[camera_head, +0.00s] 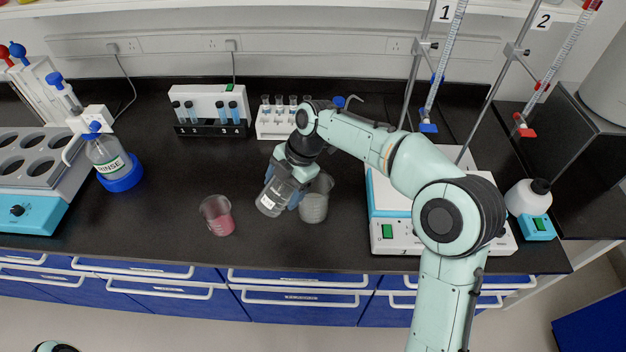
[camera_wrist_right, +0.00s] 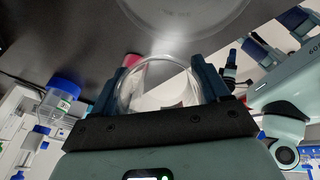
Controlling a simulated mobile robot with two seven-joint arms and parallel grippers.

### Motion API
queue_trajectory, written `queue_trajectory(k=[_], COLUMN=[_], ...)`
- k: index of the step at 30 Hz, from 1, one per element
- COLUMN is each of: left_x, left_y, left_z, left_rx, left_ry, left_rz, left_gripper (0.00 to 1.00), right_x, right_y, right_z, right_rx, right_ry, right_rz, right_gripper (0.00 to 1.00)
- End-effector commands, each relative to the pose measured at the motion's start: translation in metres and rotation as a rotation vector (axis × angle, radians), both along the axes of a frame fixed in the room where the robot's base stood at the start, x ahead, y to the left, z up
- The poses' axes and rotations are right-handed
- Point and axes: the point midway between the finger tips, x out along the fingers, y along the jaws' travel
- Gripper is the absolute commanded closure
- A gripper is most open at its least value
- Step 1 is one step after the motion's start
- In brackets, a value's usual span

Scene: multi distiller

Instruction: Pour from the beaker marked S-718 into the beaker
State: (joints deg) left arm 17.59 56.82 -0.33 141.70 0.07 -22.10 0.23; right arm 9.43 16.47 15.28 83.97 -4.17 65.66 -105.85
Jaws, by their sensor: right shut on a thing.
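My right gripper (camera_head: 284,183) is shut on a clear glass beaker (camera_head: 270,198) with a white label too small to read. The held beaker is tilted, above the bench or close to it; I cannot tell which. In the right wrist view its round glass (camera_wrist_right: 160,82) sits between the two fingers (camera_wrist_right: 160,92). A beaker of pink liquid (camera_head: 217,216) stands to its left, apart from it. Another clear beaker (camera_head: 314,206) stands just right of it, partly hidden by the gripper. My left gripper is out of view.
A rinse bottle (camera_head: 108,157) and block with round wells (camera_head: 30,160) are at left. Tube racks (camera_head: 209,112) (camera_head: 281,121) stand behind. A white device (camera_head: 388,235) and burette stands are right. The black bench (camera_head: 170,225) is clear around the pink beaker.

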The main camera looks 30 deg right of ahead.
Motion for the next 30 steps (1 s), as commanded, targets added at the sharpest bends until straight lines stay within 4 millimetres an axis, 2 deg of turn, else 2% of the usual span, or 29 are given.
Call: queue_trajectory(k=[3,9,21,30], left_x=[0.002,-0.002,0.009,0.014], left_y=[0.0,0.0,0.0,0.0], left_z=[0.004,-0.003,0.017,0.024], left_rx=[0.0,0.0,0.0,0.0], left_ry=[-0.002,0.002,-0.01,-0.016], left_rz=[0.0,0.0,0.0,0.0], left_gripper=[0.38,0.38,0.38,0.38], right_x=[0.0,-0.001,-0.001,-0.002], right_y=[0.006,0.021,0.047,0.054], right_z=[-0.002,-0.029,-0.039,-0.044], right_rx=[-0.099,-0.256,-0.591,-0.733], right_ry=[-0.007,-0.01,-0.023,-0.027], right_rz=[0.006,0.009,0.007,0.001], right_gripper=[0.64,0.64,0.64,0.64])
